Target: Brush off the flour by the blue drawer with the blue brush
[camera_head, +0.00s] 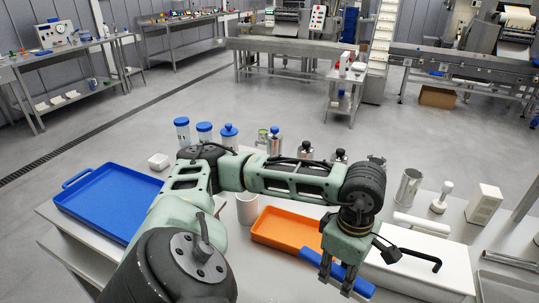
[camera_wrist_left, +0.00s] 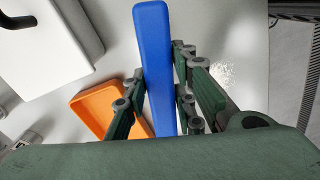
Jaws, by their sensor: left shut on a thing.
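My left gripper (camera_head: 338,277) is shut on the blue brush (camera_head: 352,274), in front of the orange tray. In the left wrist view the brush (camera_wrist_left: 155,60) shows as a long blue bar between the gripper's fingers (camera_wrist_left: 158,103). Its bristles are not visible. White flour specks (camera_wrist_left: 226,73) lie on the pale table, to the right of the brush and apart from it in that view. A blue tray-like container (camera_head: 108,207) with a handle is at the table's left; no other blue drawer shows. My right gripper is out of view.
The orange tray (camera_head: 258,236) is just behind my left gripper. A white box (camera_head: 437,257) with a black handle stands to its right. Blue-lidded jars (camera_head: 204,132) and metal containers (camera_head: 274,143) line the table's back. A white cup (camera_head: 247,212) stands near my arm.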

